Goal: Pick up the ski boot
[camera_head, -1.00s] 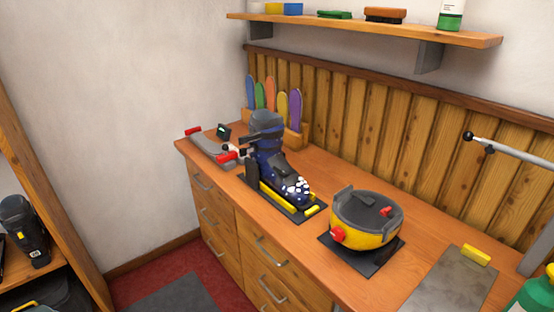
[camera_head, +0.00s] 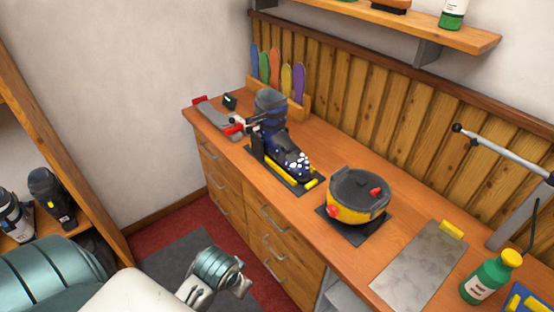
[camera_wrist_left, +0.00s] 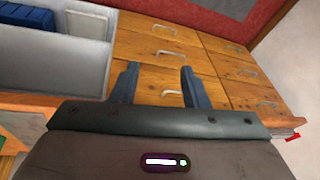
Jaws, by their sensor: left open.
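The ski boot (camera_head: 283,145) is dark blue with white spots at the toe and a grey cuff. It stands upright on a black and yellow stand on the wooden bench, toe toward the lower right. My left arm comes in low at the left of the head view, well short of the boot. Its gripper fingers are not clear there. In the left wrist view my left gripper (camera_wrist_left: 158,88) is open and empty, its two dark fingers pointing at the drawer fronts. The boot is not in the wrist view. My right gripper is not in view.
A yellow and black round pot-like device (camera_head: 357,195) sits right of the boot on the bench (camera_head: 308,212). Colored ski-shaped pieces (camera_head: 275,70) stand behind the boot. Other boots (camera_head: 50,195) rest on the left shelf.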

